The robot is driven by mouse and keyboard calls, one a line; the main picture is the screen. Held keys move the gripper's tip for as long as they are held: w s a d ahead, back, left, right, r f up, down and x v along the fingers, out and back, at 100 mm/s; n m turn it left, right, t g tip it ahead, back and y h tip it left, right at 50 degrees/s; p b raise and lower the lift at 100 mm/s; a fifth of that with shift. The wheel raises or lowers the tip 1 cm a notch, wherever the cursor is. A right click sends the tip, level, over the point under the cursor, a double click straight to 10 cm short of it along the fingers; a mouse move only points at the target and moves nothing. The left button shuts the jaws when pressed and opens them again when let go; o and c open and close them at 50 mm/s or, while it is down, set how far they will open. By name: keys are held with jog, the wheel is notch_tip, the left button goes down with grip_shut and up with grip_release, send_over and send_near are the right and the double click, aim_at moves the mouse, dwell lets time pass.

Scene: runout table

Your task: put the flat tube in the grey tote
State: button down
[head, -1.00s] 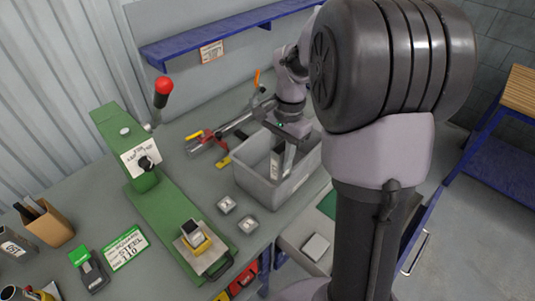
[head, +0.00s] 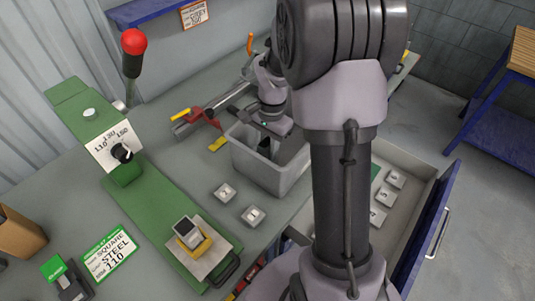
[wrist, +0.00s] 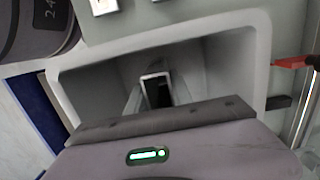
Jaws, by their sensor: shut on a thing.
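The grey tote (head: 252,169) stands on the bench near its front edge, and its rim also shows in the wrist view (wrist: 255,60). My gripper (head: 271,142) is over the tote with its fingers down inside the walls. It is shut on the flat tube, whose dark open end with a pale rim (wrist: 157,91) shows inside the tote in the wrist view. In the head view only a small dark part of the tube (head: 264,148) shows; my gripper and the tote wall hide the rest. I cannot tell whether the tube touches the tote floor.
A green fixture (head: 152,210) with a red-knobbed lever (head: 134,43) holds a short square tube (head: 187,231). Two small grey blocks (head: 254,215) lie beside the tote. A red tool (head: 190,122) lies behind it. An open drawer (head: 405,210) is at the right.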

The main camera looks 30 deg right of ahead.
jog(key=shift+f, duration=0.15)
jog(key=shift+f, duration=0.2)
jog(key=c, duration=1.1)
grip_release()
jog(key=shift+r, duration=0.1)
